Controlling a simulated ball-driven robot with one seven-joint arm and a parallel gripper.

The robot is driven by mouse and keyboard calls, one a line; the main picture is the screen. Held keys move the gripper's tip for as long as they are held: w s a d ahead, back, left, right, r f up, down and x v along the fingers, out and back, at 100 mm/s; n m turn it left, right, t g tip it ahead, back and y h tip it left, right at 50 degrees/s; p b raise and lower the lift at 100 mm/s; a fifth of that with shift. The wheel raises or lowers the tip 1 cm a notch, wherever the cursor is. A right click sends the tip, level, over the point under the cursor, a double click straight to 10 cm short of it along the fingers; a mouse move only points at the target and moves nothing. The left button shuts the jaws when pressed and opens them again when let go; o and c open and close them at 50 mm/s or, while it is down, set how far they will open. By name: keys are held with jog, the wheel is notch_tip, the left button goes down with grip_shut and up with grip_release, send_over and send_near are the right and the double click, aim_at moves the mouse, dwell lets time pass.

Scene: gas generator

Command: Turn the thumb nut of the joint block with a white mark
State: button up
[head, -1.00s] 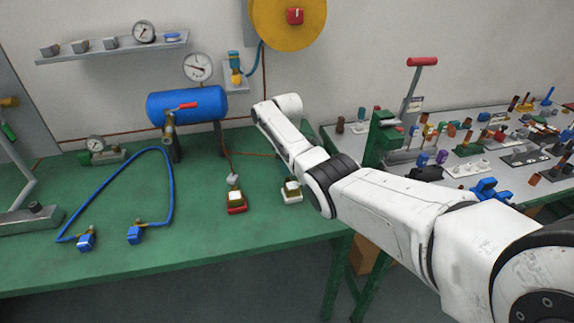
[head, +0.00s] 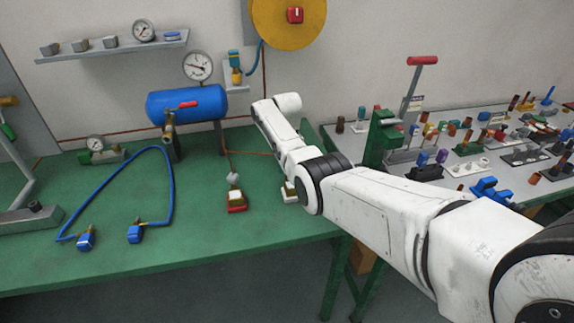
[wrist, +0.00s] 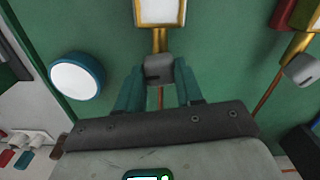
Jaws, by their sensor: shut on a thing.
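The joint block with the white mark (wrist: 159,11) shows at the top of the wrist view, with a brass frame and stem. Its grey thumb nut (wrist: 158,69) sits between the teal fingers of my gripper (wrist: 160,78), which is shut on it. In the head view the white-marked block (head: 289,189) stands on the green bench, mostly covered by my arm. My gripper and the nut are hidden there behind the arm.
A red-marked joint block (head: 236,202) with its own grey nut (head: 233,179) stands close to the left. A blue tank (head: 187,104) and a blue hose (head: 168,178) lie farther left. A green post (head: 383,135) rises to the right. The front bench is clear.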

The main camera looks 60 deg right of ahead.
jog(key=shift+m, duration=0.8)
jog(key=shift+r, duration=0.1)
jog(key=o, duration=1)
jog(key=shift+o, duration=0.2)
notch_tip(320, 180, up, 11)
jog(key=shift+b, duration=0.45)
jog(key=shift+f, duration=0.2)
